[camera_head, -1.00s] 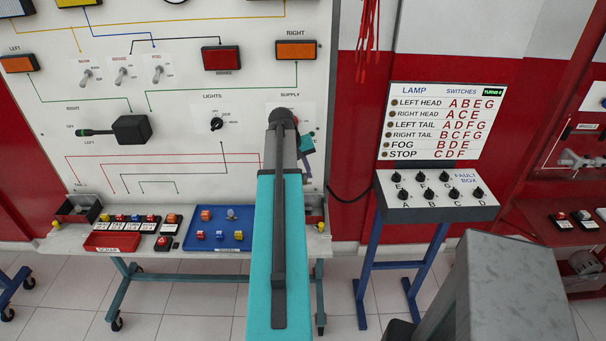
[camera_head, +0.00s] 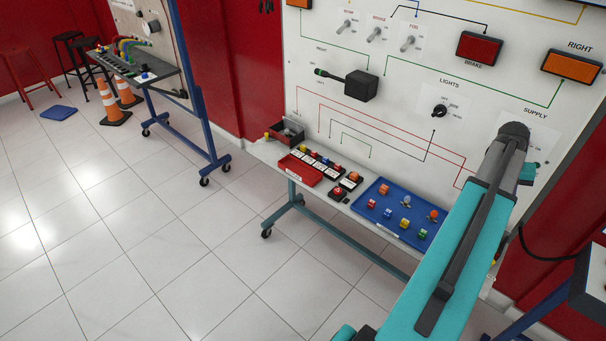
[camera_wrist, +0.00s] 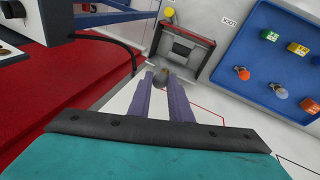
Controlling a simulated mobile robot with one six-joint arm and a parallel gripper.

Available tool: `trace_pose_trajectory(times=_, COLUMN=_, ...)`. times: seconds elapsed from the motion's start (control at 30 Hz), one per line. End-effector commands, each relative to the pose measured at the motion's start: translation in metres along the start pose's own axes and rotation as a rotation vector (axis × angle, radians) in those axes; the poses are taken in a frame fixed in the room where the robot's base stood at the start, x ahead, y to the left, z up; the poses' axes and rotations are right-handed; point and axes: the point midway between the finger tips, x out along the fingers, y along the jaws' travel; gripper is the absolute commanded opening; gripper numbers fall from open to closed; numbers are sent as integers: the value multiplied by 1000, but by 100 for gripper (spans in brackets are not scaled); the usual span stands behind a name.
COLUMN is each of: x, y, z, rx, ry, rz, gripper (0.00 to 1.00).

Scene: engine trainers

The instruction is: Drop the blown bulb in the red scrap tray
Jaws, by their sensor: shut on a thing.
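The red scrap tray (camera_head: 300,171) sits at the left part of the bench top in the head view. My gripper (camera_wrist: 165,78) shows in the wrist view with its two purple fingers closed on a small, greyish bulb (camera_wrist: 161,75). The bulb's detail is small and partly hidden by the fingers. In the head view my teal arm reaches up to the right end of the board and hides the gripper and bulb. The red scrap tray is well to the left of the arm.
A blue tray (camera_head: 362,209) with several bulbs and small coloured parts lies between my arm and the scrap tray. Labelled black blocks (camera_head: 325,159) stand beside the scrap tray. A dark open bin (camera_wrist: 207,42) lies beyond my fingers. The upright board (camera_head: 410,110) rises behind the bench.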

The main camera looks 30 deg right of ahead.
Motion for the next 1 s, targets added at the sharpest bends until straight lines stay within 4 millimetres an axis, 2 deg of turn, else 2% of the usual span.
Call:
trace_pose_trajectory(times=0.3, x=0, y=-1, z=0, rx=-1, ry=0, rz=0, gripper=0)
trace_pose_trajectory(times=0.47, x=-2, y=-15, z=-1, rx=-16, ry=5, rz=-3, gripper=0)
trace_pose_trajectory(times=0.67, x=-9, y=-58, z=-2, rx=-62, ry=18, rz=-10, gripper=0)
trace_pose_trajectory(times=1.0, x=-28, y=-167, z=6, rx=-177, ry=54, rz=-29, gripper=0)
